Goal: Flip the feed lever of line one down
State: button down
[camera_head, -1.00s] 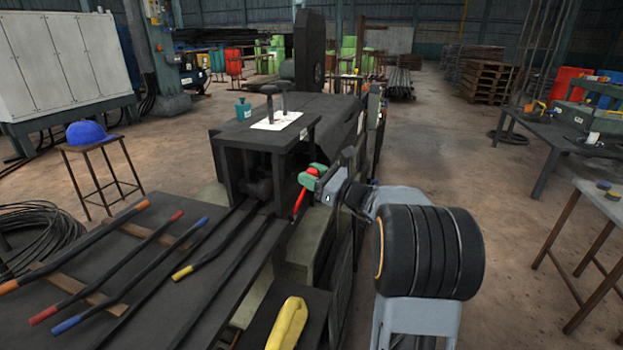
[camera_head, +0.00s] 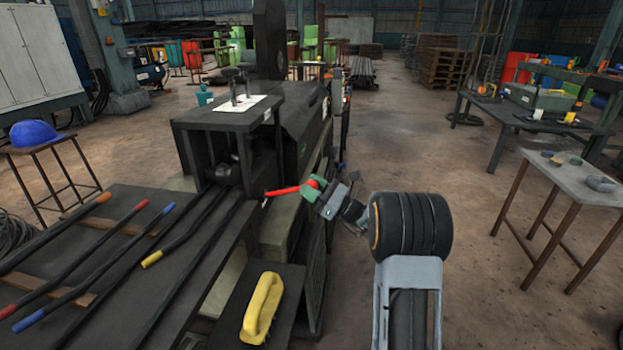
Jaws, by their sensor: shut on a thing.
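A red lever (camera_head: 283,191) sticks out from the front right side of the dark machine (camera_head: 215,150). It lies close to level, pointing right, with a red ball knob (camera_head: 312,183) at its outer end. My gripper (camera_head: 314,187), with green fingers, is shut on the knob and partly covers it. My arm reaches to it from the lower right. I cannot read any line label near the lever.
Bars with coloured ends (camera_head: 120,250) lie on the dark bench at left. A yellow-handled brush (camera_head: 262,305) lies on a small shelf below the lever. A grey table (camera_head: 590,185) stands at right. The floor between it and my arm is clear.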

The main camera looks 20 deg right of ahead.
jog(key=shift+s+d+f, duration=0.1)
jog(key=shift+f, duration=0.65)
jog(key=shift+s+d+f, duration=0.1)
jog(key=shift+f, duration=0.6)
jog(key=c, duration=0.7)
grip_release()
jog(key=shift+p+v, duration=1.35)
jog(key=shift+v, duration=5.5)
jog(key=shift+d, duration=0.15)
